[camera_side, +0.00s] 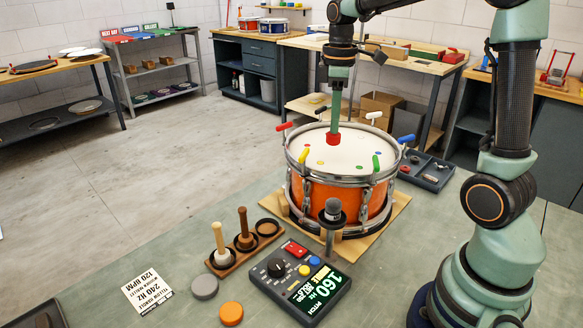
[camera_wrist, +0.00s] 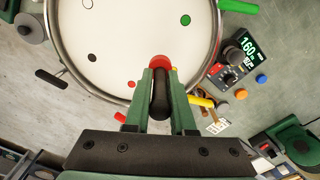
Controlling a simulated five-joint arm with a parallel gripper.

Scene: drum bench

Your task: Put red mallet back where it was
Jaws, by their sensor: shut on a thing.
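The red mallet has a red head (camera_side: 333,138) and a dark handle (camera_wrist: 160,95). My gripper (camera_side: 335,112) is shut on the handle and holds it upright, head down, over the white drumhead (camera_side: 345,150). The head is at or just above the skin; I cannot tell if it touches. In the wrist view the fingers (camera_wrist: 160,88) flank the handle, with the red head beyond. A wooden mallet rack (camera_side: 222,268) stands left of the drum. It holds a pale mallet (camera_side: 220,239) and a brown mallet (camera_side: 244,224); its right ring (camera_side: 268,227) is empty.
The orange drum (camera_side: 329,202) has coloured lugs sticking out around its rim. A microphone (camera_side: 333,209) stands in front of it. A tuner box (camera_side: 302,286) reading 160 Hz, grey (camera_side: 204,286) and orange (camera_side: 231,313) discs and a card (camera_side: 147,290) lie nearby. A parts tray (camera_side: 428,171) is right.

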